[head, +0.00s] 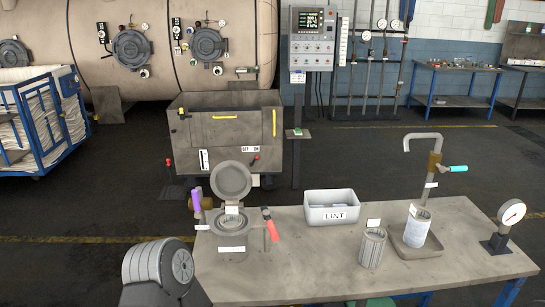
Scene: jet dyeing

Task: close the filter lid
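The filter housing (232,241) stands at the left end of the grey bench. Its round grey lid (231,179) is open, tilted up and back above the housing's mouth. White labels are on the housing's front and near its mouth. A purple-handled lever (196,201) is on its left side and a red-handled lever (271,226) on its right. What is inside the mouth is too small to tell. Neither of my grippers is in the head view, so nothing of mine is seen touching the lid.
The bench (310,262) also holds a white LINT bin (332,213), a grey slotted basket (372,251), and a pale cylinder (415,231) in a tray under a bent tap (433,165). A pressure gauge (511,213) stands at the right end. The bench's front middle is clear.

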